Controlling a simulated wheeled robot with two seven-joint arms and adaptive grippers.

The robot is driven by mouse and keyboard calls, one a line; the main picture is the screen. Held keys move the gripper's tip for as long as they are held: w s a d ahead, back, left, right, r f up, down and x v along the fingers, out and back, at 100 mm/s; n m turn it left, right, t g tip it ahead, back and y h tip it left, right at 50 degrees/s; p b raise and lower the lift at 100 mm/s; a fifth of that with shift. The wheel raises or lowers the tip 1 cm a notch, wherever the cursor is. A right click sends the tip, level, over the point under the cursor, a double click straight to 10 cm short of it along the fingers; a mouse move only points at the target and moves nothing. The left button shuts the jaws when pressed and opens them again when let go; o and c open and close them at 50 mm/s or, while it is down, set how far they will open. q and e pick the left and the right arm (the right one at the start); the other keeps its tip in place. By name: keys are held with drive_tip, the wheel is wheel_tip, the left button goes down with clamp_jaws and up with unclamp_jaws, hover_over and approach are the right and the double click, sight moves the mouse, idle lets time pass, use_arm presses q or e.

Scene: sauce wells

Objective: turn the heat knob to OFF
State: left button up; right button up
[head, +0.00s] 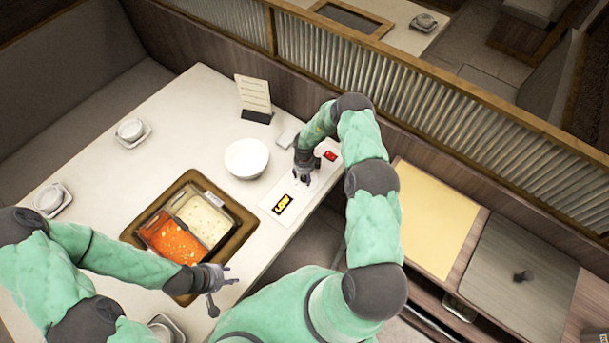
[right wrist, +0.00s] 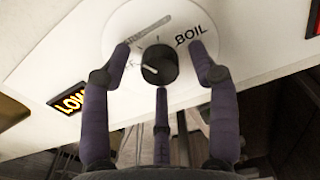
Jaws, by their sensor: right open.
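The black heat knob (right wrist: 160,65) sits on a round white dial (right wrist: 125,18) in the right wrist view. The dial is printed BOIL at right; lettering at left is partly hidden by a finger.
A two-part pot (head: 158,222) with red and pale broth is set into the table (head: 110,190). A white bowl (head: 246,158), a menu stand (head: 254,96) and a small red item (head: 330,155) are near the panel. A slatted partition (head: 430,100) runs behind.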

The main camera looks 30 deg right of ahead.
drive_tip(key=c, duration=1.2)
drive_tip(key=shift+o, duration=0.2)
drive_tip(key=shift+n, duration=0.4)
drive_tip(key=n, duration=0.3)
drive_tip(key=shift+n+b, duration=0.35)
drive_tip(key=shift+n, duration=0.05)
drive_tip(key=n, duration=0.5)
drive_tip(key=shift+n, duration=0.3)
drive_tip(key=o, duration=1.2)
drive_tip(key=shift+c, duration=0.2)
